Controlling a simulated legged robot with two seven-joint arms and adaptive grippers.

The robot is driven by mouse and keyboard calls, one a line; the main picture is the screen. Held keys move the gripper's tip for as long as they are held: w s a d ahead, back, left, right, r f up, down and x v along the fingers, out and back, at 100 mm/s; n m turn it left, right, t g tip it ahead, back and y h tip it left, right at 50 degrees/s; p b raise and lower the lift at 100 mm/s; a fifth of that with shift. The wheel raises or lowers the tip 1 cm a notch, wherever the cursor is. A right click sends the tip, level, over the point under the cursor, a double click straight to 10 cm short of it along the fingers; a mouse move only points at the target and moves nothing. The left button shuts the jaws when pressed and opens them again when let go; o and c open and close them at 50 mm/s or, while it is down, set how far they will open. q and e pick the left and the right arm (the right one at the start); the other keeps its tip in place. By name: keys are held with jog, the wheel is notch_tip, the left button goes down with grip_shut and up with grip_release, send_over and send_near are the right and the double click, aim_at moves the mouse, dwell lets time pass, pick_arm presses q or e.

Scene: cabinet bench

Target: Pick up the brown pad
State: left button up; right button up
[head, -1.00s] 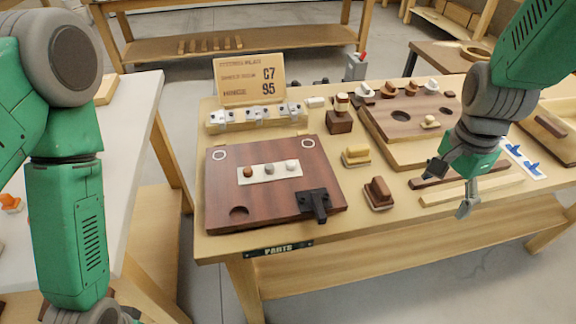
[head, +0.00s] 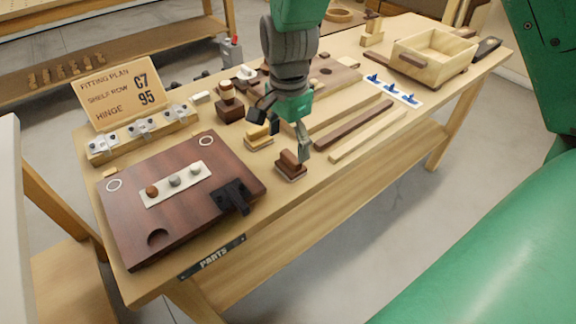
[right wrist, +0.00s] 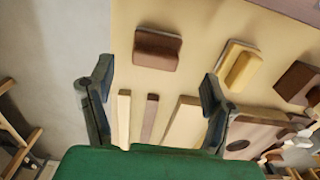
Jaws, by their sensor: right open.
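The brown pad (head: 291,166), a small block with a raised brown grip on a flat base, sits on the bench near its front edge. It also shows in the right wrist view (right wrist: 157,48), just beyond the fingertips and between their lines. My right gripper (head: 283,128) is open and empty above and behind the brown pad in the head view, with one finger close to the pad in the picture. In the right wrist view its two fingers (right wrist: 157,80) stand wide apart. My left gripper is not in view.
A yellow pad (head: 259,138) sits just left of the brown pad. A dark reddish board (head: 125,203) with a black bracket (head: 232,197) lies further left. Brown and pale strips (head: 355,125) lie to the right. A wooden box (head: 433,60) stands at the far right.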

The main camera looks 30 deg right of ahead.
aim_at(293, 155)
jog(key=f, duration=0.1)
jog(key=f+b, duration=0.1)
jog(key=f, duration=0.3)
jog(key=shift+s+d, duration=0.15)
jog(key=shift+d, duration=0.1)
jog(key=shift+d+f, duration=0.15)
jog(key=shift+c, duration=0.4)
